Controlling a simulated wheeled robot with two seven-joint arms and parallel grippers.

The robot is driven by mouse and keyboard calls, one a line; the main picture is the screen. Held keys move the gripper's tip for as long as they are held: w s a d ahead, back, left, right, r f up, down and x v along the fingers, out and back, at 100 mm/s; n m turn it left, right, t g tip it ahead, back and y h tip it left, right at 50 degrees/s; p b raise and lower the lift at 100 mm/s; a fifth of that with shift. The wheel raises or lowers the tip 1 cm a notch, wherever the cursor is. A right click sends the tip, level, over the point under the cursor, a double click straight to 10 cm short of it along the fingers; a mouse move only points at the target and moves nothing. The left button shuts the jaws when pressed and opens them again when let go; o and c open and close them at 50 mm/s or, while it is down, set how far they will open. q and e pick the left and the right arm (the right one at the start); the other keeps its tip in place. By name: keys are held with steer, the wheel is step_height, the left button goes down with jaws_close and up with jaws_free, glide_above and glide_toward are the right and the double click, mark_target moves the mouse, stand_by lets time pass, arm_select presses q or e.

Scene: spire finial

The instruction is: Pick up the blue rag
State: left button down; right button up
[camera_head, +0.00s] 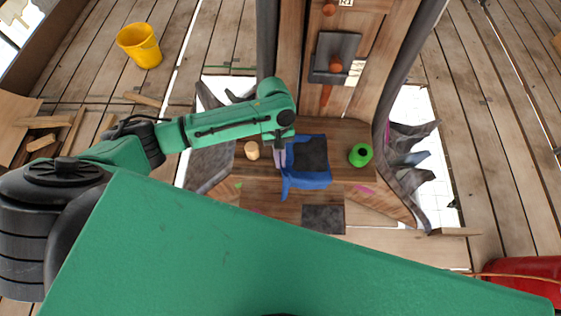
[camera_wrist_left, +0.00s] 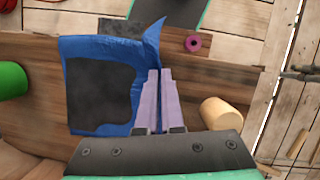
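The blue rag (camera_head: 307,181) lies on the wooden ledge with a dark square patch over much of it. It also shows in the wrist view (camera_wrist_left: 140,50), with one corner pointing up past the fingertips. My left gripper (camera_head: 281,160) reaches down at the rag's left edge in the head view. In the wrist view its lavender fingers (camera_wrist_left: 159,72) are close together along the rag's edge and look shut on it. The cloth between the fingers is mostly hidden. My right gripper is not in view.
A tan cylinder (camera_head: 252,150) stands just left of the gripper, and a green round object (camera_head: 360,155) right of the rag. A dark panel (camera_head: 336,55) is above the ledge, with a dark plate (camera_head: 323,218) below it. A yellow bucket (camera_head: 139,45) stands far left.

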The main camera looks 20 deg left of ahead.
arm_select(q)
step_height(320, 180, up, 11)
steer(key=p, duration=0.8)
